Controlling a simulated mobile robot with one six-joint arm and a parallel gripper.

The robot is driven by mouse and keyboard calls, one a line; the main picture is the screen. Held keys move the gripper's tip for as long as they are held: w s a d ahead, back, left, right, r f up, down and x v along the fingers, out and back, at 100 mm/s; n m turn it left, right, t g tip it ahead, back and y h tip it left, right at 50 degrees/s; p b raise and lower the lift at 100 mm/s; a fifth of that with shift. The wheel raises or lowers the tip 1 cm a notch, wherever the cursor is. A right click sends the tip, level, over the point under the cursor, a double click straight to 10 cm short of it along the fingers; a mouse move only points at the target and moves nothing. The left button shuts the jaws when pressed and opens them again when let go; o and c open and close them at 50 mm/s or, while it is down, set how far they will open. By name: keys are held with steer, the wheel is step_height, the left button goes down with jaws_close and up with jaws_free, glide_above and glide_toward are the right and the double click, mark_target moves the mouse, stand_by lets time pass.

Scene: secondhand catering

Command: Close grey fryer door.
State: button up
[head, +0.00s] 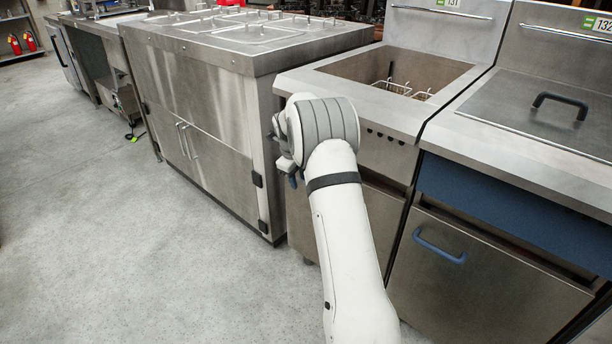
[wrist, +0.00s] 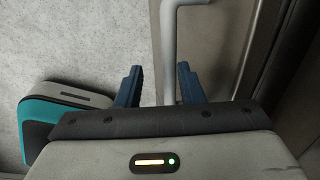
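The grey fryer (head: 400,130) marked 131 stands at the centre of the head view, with an open basin on top. Its steel grey door (head: 382,222) is partly hidden behind my arm, and I cannot tell how far it stands open. My gripper (head: 292,181) is in front of that fryer, mostly hidden by my wrist. In the wrist view my gripper (wrist: 158,76) has its two blue fingers apart. A grey bar handle (wrist: 169,50) passes between them, closer to the right finger. A steel panel (wrist: 222,40) lies to its right.
A steel cabinet (head: 195,110) with lidded top stands left of the fryer, close beside it. Another fryer (head: 470,275) with a blue panel and blue handle stands at right. Open concrete floor (head: 120,240) lies at left. Red extinguishers (head: 30,41) stand far back left.

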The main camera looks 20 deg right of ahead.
stand_by(0.3)
step_height(320, 180, up, 8)
steer(key=a+p, duration=0.1)
steer(key=p, duration=0.1)
steer(key=shift+s+a+f, duration=0.2)
steer(key=shift+s, duration=0.2)
steer(key=s+a+r+n+p, duration=0.3)
steer(key=s+r+n+p, duration=0.35)
steer(key=s+r, duration=0.4)
steer(key=s+a+r+n+p, duration=0.4)
steer(key=s+r+n+p, duration=0.25)
steer(key=r, duration=0.65)
steer(key=s+a+r+n+p, duration=0.1)
steer(key=s+r+n+p, duration=0.2)
steer(key=s+n, duration=0.2)
steer(key=s+a+r+n+t+y+p, duration=0.1)
steer(key=s+a+r+n+p, duration=0.1)
steer(key=s+n, duration=0.4)
steer(key=s+a+r+n+p, duration=0.2)
steer(key=s+n+p, duration=0.3)
steer(key=s, duration=0.8)
steer(key=shift+r+n+y+p, duration=0.3)
steer(key=shift+r+y+p, duration=0.1)
steer(key=shift+r, duration=0.5)
